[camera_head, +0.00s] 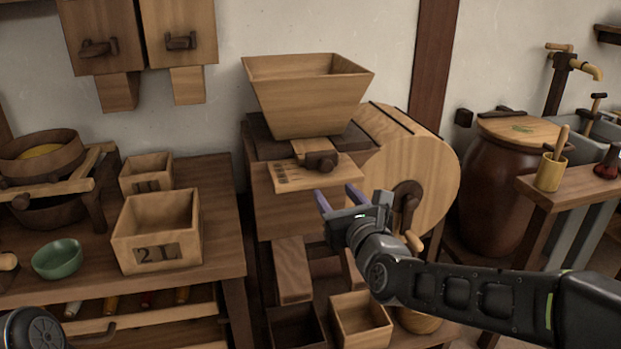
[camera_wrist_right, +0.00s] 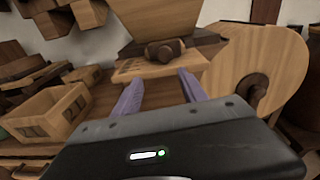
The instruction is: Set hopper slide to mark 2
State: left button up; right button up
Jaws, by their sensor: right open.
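The wooden hopper (camera_head: 306,97) sits on top of the mill at the centre. Below it is the hopper slide, with a dark round knob (camera_head: 321,160), over a light board with dark marks (camera_head: 294,177). The marks are too small to read. In the right wrist view the knob (camera_wrist_right: 165,52) and the marked board (camera_wrist_right: 133,68) lie just ahead of the fingers. My right gripper (camera_head: 338,197) is open and empty, a little below and in front of the knob, apart from it. Its two purple fingers (camera_wrist_right: 160,90) point toward the slide. My left gripper is not seen.
A round wooden drum (camera_head: 412,172) with a dark crank stands right of the slide, close to my right wrist. An open box labelled 2 L (camera_head: 158,232) and a green bowl (camera_head: 57,259) are on the left table. Open boxes (camera_head: 361,319) stand below the mill.

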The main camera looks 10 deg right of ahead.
aim_at(327, 167)
jog(key=shift+w+d+r+m+t, duration=0.15)
jog(key=shift+d+r+m+t, duration=0.3)
jog(key=shift+r, duration=0.3)
jog(key=shift+w, duration=0.1)
jog(key=w, duration=0.7)
jog(key=shift+w+a, duration=0.2)
jog(key=shift+w, duration=0.1)
grip_shut()
dwell(0.8)
